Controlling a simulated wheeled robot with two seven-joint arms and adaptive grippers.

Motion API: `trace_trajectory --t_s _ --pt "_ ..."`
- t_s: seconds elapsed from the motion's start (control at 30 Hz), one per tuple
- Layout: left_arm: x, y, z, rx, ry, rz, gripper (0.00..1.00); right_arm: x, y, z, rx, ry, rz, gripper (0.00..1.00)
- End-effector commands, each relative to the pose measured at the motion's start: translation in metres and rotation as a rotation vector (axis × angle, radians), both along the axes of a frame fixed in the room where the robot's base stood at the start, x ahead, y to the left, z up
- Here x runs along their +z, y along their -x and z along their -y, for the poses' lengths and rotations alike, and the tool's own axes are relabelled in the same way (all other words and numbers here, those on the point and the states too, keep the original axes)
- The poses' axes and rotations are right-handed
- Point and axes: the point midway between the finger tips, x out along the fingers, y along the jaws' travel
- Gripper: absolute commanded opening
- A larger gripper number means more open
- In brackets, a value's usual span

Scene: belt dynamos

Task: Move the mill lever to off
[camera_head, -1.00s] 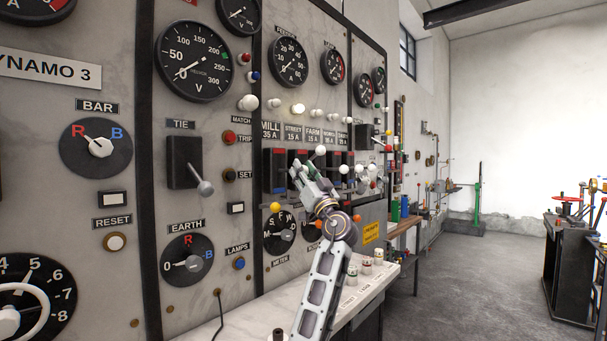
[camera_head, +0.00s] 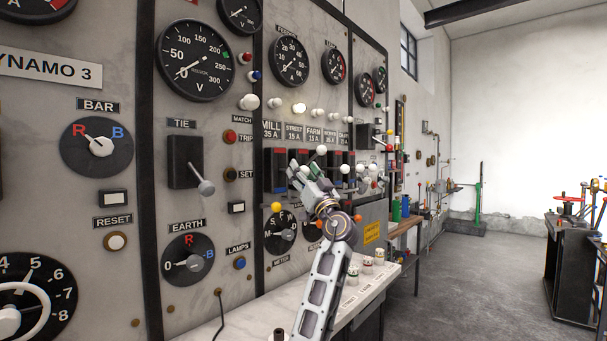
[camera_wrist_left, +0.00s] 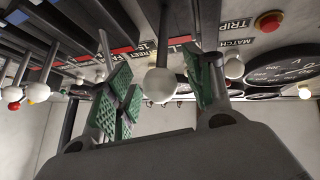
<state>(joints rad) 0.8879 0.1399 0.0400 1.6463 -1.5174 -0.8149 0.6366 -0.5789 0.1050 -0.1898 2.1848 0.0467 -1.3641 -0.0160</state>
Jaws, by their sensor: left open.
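The mill lever's switch (camera_head: 275,168) is the leftmost in the row of feeder switches, under the MILL 35 A label (camera_head: 271,130). My left gripper (camera_head: 303,172) is in front of this row, its fingers reaching toward the panel. In the left wrist view the gripper (camera_wrist_left: 165,95) is open, green pads apart. A white ball knob (camera_wrist_left: 160,86) on a dark stem shows between the pads, with a gap visible on its right side. It appears to be the mill lever's knob. In the head view the fingers partly cover it, so its exact position is hard to tell.
Neighbouring feeder levers with white knobs (camera_head: 321,150) stand close to the right of the gripper. A yellow knob (camera_head: 276,207) is below the mill switch. A pale bench (camera_head: 345,310) runs below the panel.

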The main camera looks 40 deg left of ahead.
Motion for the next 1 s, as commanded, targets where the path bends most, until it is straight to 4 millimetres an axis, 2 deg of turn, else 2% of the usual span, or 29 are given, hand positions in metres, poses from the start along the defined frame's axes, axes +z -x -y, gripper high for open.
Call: trace_trajectory --t_s 0.37,1.0 --pt "-0.013 0.007 0.017 0.000 -0.002 -0.001 0.52 0.001 0.000 0.000 -0.001 -0.001 0.001 0.40" --pt "-0.062 0.034 0.078 -0.001 0.000 -0.002 0.52 0.001 0.001 0.000 -0.002 -0.003 0.000 0.40"
